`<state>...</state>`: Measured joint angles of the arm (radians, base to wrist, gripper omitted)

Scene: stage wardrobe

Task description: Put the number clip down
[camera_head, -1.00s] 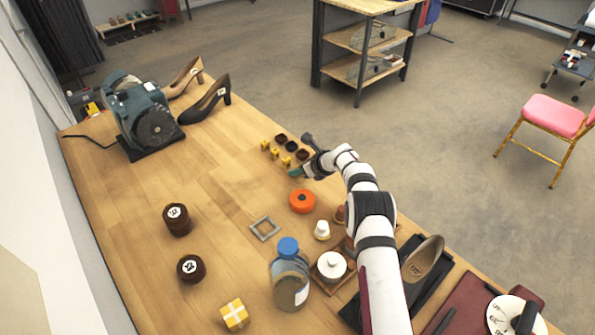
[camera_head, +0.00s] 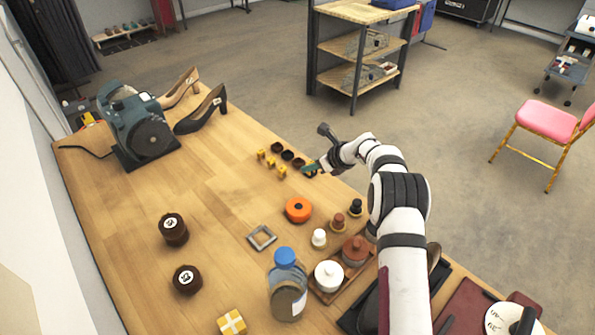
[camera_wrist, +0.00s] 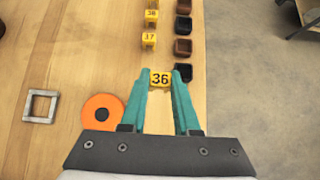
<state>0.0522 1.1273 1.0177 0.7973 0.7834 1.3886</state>
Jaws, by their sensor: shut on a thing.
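A yellow number clip marked 36 (camera_wrist: 160,79) sits between the teal fingertips of my gripper (camera_wrist: 161,76) in the wrist view. My gripper is shut on it. In the head view my gripper (camera_head: 308,168) is by the table's right edge, at the near end of the row of dark cups, and the held clip is hard to make out there. Clips marked 37 (camera_wrist: 148,40) and 38 (camera_wrist: 151,17) stand in a row ahead. I cannot tell whether the held clip touches the table.
Dark and brown cups (camera_wrist: 183,47) line the table edge; the nearest is beside my right finger. An orange disc (camera_head: 298,209), a grey square frame (camera_head: 262,237) and a blue-capped bottle (camera_head: 287,285) stand nearer. Bare wood (camera_head: 215,195) lies left of the clips.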

